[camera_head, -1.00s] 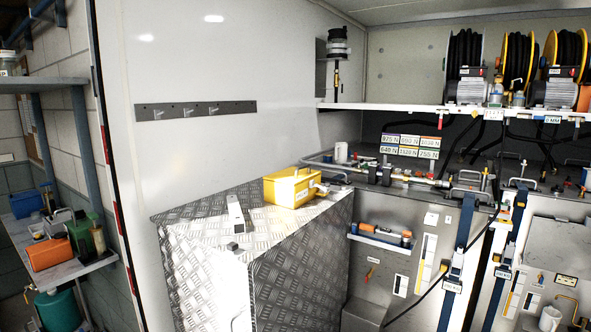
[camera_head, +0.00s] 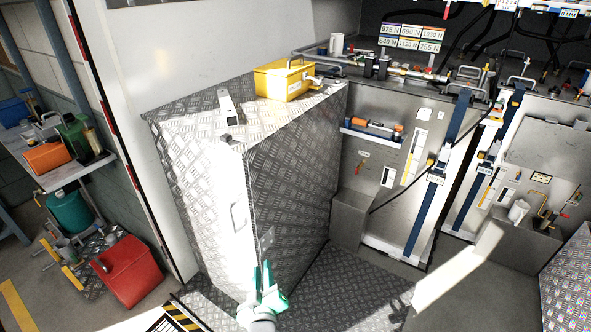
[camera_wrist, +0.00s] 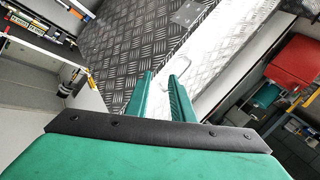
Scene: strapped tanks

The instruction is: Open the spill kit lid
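A yellow box (camera_head: 284,83) with a white label and a dark handle or fitting on its right stands on the diamond-plate cabinet (camera_head: 290,185). It looks shut; its label is too small to read, so I cannot be sure it is the spill kit. My gripper (camera_head: 267,272) has green fingers, spread apart and empty, low in front of the cabinet and well below the yellow box. In the wrist view my gripper (camera_wrist: 158,84) points toward the cabinet.
A red container (camera_head: 130,270) stands on the floor at left, below a shelf (camera_head: 75,172) with an orange box. Pipework (camera_head: 400,75) and strapped panels stand at right. Patterned floor lies before the cabinet.

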